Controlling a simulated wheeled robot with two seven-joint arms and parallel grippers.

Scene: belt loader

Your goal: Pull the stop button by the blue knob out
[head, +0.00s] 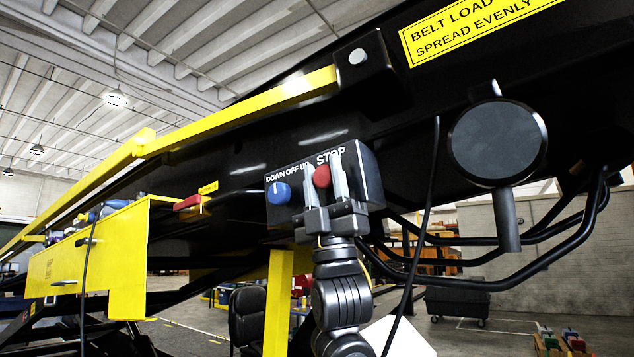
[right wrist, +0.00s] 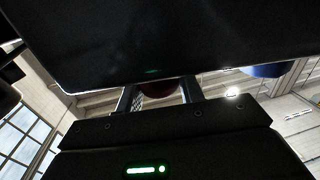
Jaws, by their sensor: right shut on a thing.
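The red stop button (head: 322,177) sits on the face of a dark control box (head: 371,181), under the word STOP. The blue knob (head: 278,193) is to its left, under the label DOWN OFF UP. My right gripper (head: 325,180) reaches up from below with one finger on each side of the red button and is shut on it. In the right wrist view, the dark red button (right wrist: 160,89) shows between the fingers, partly hidden by the box. The blue knob (right wrist: 266,70) shows at the right there, clear of the fingers. My left gripper is not in view.
The box is mounted on the black loader side below a yellow rail (head: 240,108). A round black disc (head: 497,142) on a post stands to the right. Black cables hang close to the right of my arm. A red handle (head: 192,202) is to the left.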

